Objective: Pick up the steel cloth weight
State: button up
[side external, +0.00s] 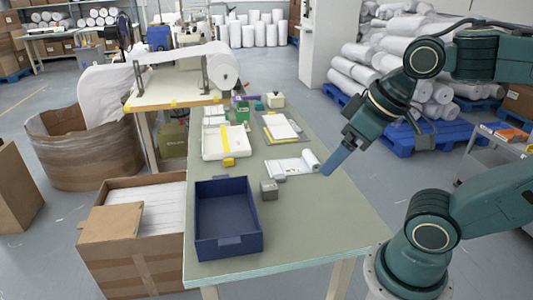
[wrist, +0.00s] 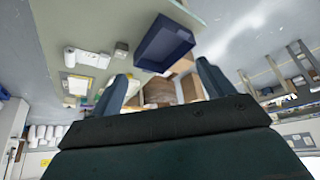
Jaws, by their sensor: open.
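The steel cloth weight (side external: 269,190) looks like a small grey block standing on the green table, just right of the blue bin (side external: 229,222). In the wrist view the weight (wrist: 121,50) sits near the top, left of the bin (wrist: 165,42). My gripper (side external: 336,161) is above the table's right side, up and to the right of the weight and apart from it. In the wrist view my gripper (wrist: 161,84) has its two fingers spread wide with nothing between them.
A white fabric roll (side external: 305,163) lies behind the weight. A white tray (side external: 224,143), a yellow block (side external: 229,162) and a pad of sheets (side external: 281,127) lie farther back. The table (side external: 310,225) is clear in front and to the right. An open carton (side external: 133,235) stands left.

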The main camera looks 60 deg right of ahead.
jog(key=shift+w, duration=0.1)
jog(key=m+g+y, duration=0.2)
jog(key=m+y, duration=0.1)
jog(key=m, duration=2.4)
send_over(270, 184)
jog(key=s+d, duration=0.3)
jog(key=s, duration=0.1)
notch_tip(270, 184, down, 22)
jog(key=shift+x, duration=4.2)
jog(key=shift+f, duration=0.1)
